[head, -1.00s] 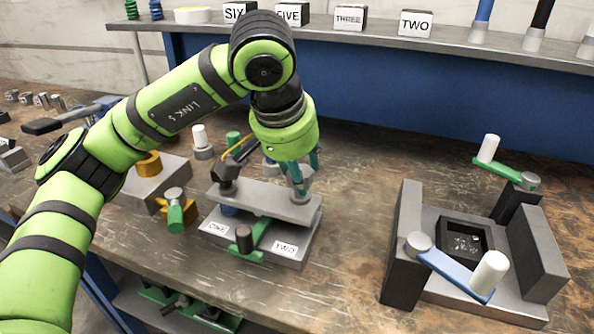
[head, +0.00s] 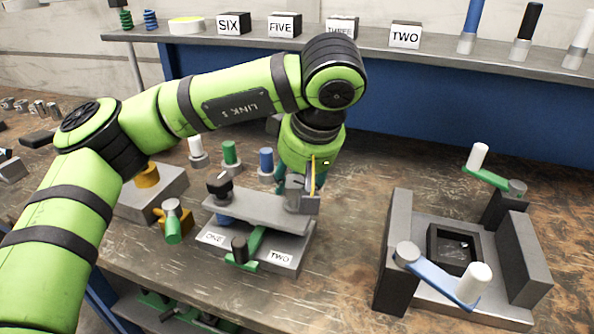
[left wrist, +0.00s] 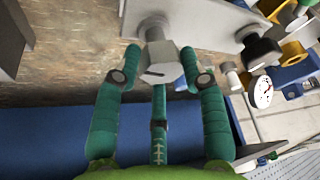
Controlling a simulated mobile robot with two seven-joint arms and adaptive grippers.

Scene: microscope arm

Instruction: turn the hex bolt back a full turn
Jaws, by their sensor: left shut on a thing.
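The hex bolt (left wrist: 160,62) is grey and stands at the end of a grey plate (left wrist: 212,22) in the left wrist view. In the head view that plate (head: 255,213) lies on a fixture labelled ONE and TWO, and the bolt (head: 301,204) shows at its right end, partly hidden by the fingers. My left gripper (head: 299,188) reaches down over the bolt. My right gripper is in neither view.
A black knob (head: 219,184) stands at the plate's left end. Coloured pegs (head: 230,155) stand behind the fixture. A grey fixture with a blue crank (head: 440,275) stands at the right. The bench between the two fixtures is clear.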

